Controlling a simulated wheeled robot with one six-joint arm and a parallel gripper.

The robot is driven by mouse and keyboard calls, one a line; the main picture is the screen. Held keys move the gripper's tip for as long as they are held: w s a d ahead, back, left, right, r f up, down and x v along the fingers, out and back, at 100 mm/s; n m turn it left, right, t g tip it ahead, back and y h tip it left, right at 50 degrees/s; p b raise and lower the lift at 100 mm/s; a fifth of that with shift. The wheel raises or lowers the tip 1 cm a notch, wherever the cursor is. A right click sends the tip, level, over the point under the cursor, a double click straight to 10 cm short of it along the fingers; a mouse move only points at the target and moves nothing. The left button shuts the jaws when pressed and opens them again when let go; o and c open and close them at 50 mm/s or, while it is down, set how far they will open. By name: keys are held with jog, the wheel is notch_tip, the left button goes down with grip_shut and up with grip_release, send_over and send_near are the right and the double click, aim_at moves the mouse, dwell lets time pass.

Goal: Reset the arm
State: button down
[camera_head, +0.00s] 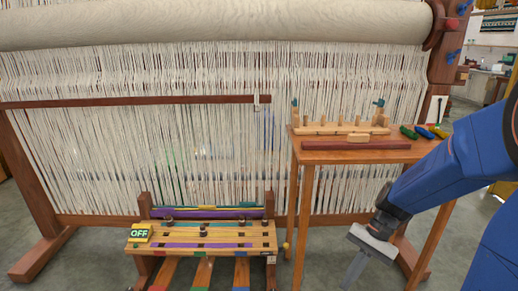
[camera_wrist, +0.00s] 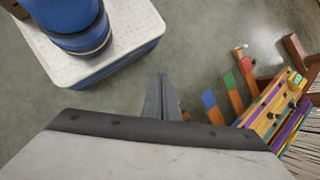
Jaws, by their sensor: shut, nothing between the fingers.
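My gripper (camera_head: 355,270) hangs at the lower right of the head view, at the end of my blue arm, in front of the small wooden table (camera_head: 345,156). Its fingers point down and are together, with nothing between them. In the wrist view the closed fingers of my gripper (camera_wrist: 160,97) show at the middle, above the grey floor. The gripper is apart from the table and the loom.
A large loom with white warp threads (camera_head: 140,150) fills the back. A low wooden bench (camera_head: 185,236) with an "OFF" sign (camera_head: 140,234) and coloured pedals (camera_head: 203,265) stands at its front. The small table holds a pegged rack (camera_head: 340,128) and small skeins (camera_head: 424,133).

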jog(key=s+d+r+n+t+h, duration=0.4)
jog(key=s+r+n+t, duration=0.3)
jog(key=s+r, duration=0.3)
jog(key=shift+s+r+n+t+h, duration=0.35)
jog(key=shift+r+t+h, duration=0.5)
jog(key=shift+r, duration=0.95)
